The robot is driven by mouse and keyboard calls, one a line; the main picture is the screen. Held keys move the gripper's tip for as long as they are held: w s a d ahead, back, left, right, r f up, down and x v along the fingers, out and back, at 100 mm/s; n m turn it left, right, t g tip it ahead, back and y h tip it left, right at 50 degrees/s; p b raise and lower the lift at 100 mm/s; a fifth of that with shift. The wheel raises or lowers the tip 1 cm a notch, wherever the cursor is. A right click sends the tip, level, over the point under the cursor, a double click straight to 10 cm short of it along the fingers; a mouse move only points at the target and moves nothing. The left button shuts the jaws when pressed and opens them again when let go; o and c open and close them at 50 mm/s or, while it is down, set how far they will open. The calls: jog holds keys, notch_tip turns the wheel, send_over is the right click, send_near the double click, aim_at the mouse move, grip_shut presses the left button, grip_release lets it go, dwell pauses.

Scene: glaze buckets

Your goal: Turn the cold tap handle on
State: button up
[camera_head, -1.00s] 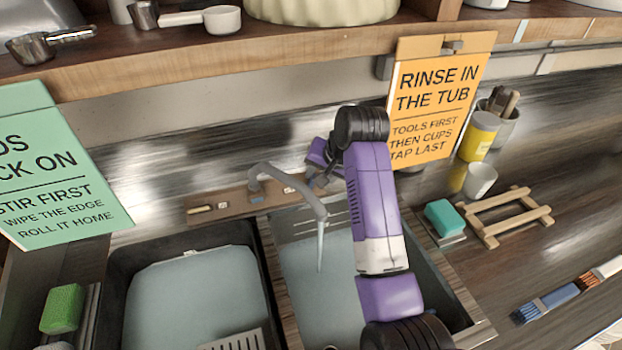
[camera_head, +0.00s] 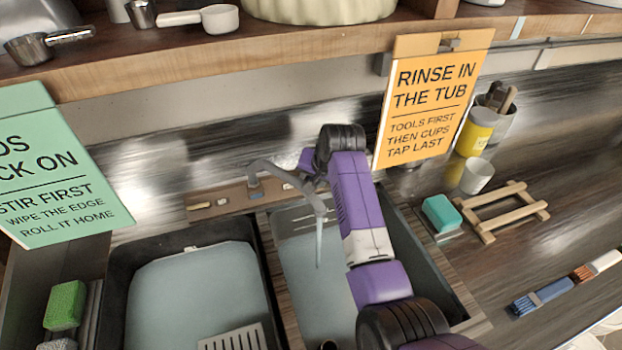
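The grey tap spout (camera_head: 287,172) rises from a wooden ledge (camera_head: 238,199) behind the sinks and bends down over the right basin. A small pale handle (camera_head: 200,206) shows at the ledge's left end, next to a small light label (camera_head: 222,201). Another small label (camera_head: 287,186) sits right of the spout's base. A cold tap handle cannot be made out at the right; my arm and the spout cover that area. My gripper (camera_head: 304,182) is at the ledge's right part, behind the spout. Its fingers are dark, small and partly hidden, so their opening and any contact are unclear.
A left basin (camera_head: 118,290) and a right basin (camera_head: 425,262) lie in front. An orange sign (camera_head: 430,100) hangs close right of my arm, below a wooden shelf (camera_head: 300,50). A teal sponge (camera_head: 441,213), white cup (camera_head: 476,175) and wooden rack (camera_head: 505,212) stand at right.

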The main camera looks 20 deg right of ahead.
grip_shut()
jog(key=shift+r+n+p, duration=0.1)
jog(key=shift+n+p, duration=0.2)
jog(key=shift+n, duration=1.2)
grip_release()
jog(key=v, duration=0.7)
jog(key=shift+s+r+b, duration=0.15)
jog(key=shift+r+b, duration=0.2)
jog(key=shift+b, duration=0.05)
